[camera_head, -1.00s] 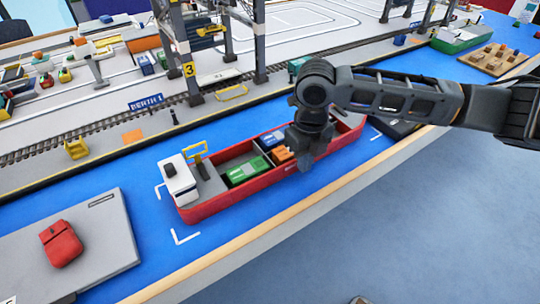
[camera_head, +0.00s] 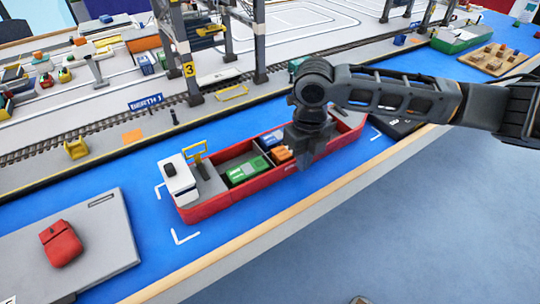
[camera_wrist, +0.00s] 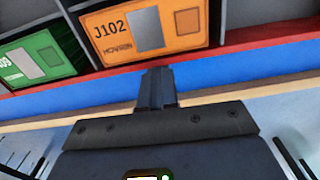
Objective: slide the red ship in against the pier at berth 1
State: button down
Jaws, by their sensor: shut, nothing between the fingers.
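The red ship (camera_head: 215,205) lies on the blue water strip, with a white cabin at its left end and green, blue and orange containers in its hold. A strip of blue water shows between its far side and the pier (camera_head: 130,148) by the BERTH 1 sign (camera_head: 146,105). My gripper (camera_head: 303,163) is at the ship's near side, right of its middle. In the wrist view my shut fingers (camera_wrist: 156,88) are close to the red hull (camera_wrist: 250,52), below the orange container J102 (camera_wrist: 150,28). Whether they touch the hull I cannot tell.
White corner marks (camera_head: 184,237) lie on the water around the ship. A grey platform with a red bag (camera_head: 61,243) stands at the left. A wooden edge (camera_head: 240,240) runs along the near side. Crane legs (camera_head: 185,70) stand on the pier.

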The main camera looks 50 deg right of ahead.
jog(key=shift+w+d+b, duration=0.2)
jog(key=shift+w+d, duration=0.2)
jog(key=shift+w, duration=0.9)
jog(key=shift+w+d+b, duration=0.25)
jog(key=shift+w+d, duration=0.2)
jog(key=shift+w, duration=0.8)
jog(key=shift+w+d+b, duration=0.2)
jog(key=shift+w+d, duration=0.2)
jog(key=shift+w, duration=0.9)
jog(key=shift+w+d+b, duration=0.5)
jog(key=shift+w, duration=1)
jog(key=shift+w+d+b, duration=0.5)
jog(key=shift+w, duration=0.95)
jog(key=shift+w+d+b, duration=0.5)
jog(key=shift+w, duration=1)
jog(key=shift+s+r+p, duration=0.15)
jog(key=shift+s+p, duration=0.05)
jog(key=shift+p, duration=0.15)
jog(key=shift+s+a+r+p, duration=0.15)
jog(key=shift+s+a+p, duration=0.05)
jog(key=shift+s+p, duration=0.15)
notch_tip(320, 180, up, 10)
jog(key=p, duration=0.7)
